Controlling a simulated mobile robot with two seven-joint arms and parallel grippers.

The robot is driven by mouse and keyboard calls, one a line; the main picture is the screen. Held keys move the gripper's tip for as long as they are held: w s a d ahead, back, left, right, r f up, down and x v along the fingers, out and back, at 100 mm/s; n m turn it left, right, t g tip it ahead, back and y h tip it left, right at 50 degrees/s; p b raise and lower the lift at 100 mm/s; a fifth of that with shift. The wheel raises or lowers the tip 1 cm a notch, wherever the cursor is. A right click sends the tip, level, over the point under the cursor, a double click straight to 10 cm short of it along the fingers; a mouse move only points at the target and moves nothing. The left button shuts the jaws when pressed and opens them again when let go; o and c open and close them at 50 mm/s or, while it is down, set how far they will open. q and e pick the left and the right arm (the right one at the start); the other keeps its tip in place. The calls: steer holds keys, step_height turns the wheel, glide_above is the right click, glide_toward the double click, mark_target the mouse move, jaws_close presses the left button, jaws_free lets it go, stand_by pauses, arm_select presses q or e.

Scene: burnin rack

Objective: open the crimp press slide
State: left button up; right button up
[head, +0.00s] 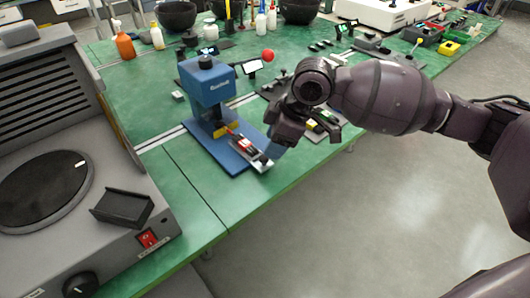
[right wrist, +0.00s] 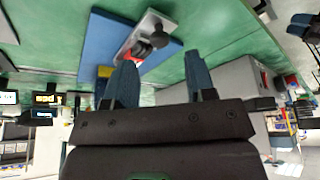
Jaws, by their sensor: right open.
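The blue crimp press (head: 207,88) stands on its blue base plate on the green bench. A lever with a red ball (head: 267,55) sticks out to its right. Its metal slide (head: 262,164) sticks out at the front right of the base, with red and dark parts on it. My right gripper (head: 274,143) is just right of the slide, open and empty. In the right wrist view, the slide (right wrist: 128,40) and a dark knob (right wrist: 158,39) lie beyond the open fingers (right wrist: 162,78), apparently apart from them. My left gripper is out of view.
A grey machine with a round dark plate (head: 42,190) and a red switch fills the left. Bottles (head: 124,46) and black bowls stand at the back. Small fixtures and trays (head: 322,124) line the bench behind my right gripper. Open floor lies to the right.

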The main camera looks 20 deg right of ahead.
steer(key=shift+b+x, duration=0.5)
steer(key=shift+x, duration=1.8)
steer(key=shift+r, duration=0.1)
steer(key=shift+c, duration=0.4)
jaws_close()
